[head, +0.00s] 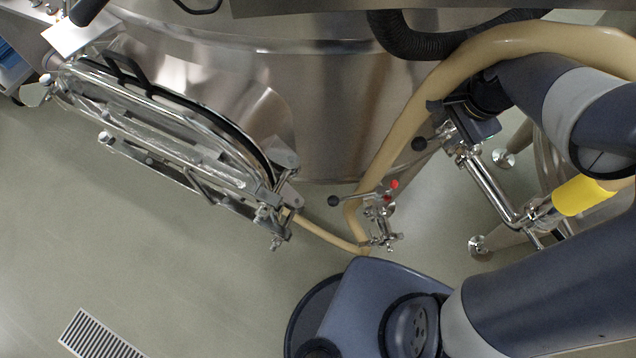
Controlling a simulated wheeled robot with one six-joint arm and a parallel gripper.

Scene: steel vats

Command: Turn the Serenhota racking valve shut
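Two valves with black-knobbed levers show in the head view, and no name is readable on either. One valve (462,150) sits on a steel pipe at the right, with its black knob (419,144) pointing left. The other valve (378,212) is lower, near the vat's base, with a black knob (333,201) at its left and red parts at its upper right. My gripper (452,132) is at the right valve, close to its lever. The fingers are small and partly hidden by my wrist, so whether they touch or grip the lever is unclear.
The steel vat (330,100) fills the top middle, with an open oval hatch door (165,130) at the left. A thick tan hose (400,125) runs from the upper right to the lower valve. A yellow sleeve (582,196) is on the right pipe. Lower-left floor is clear around a drain grate (100,337).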

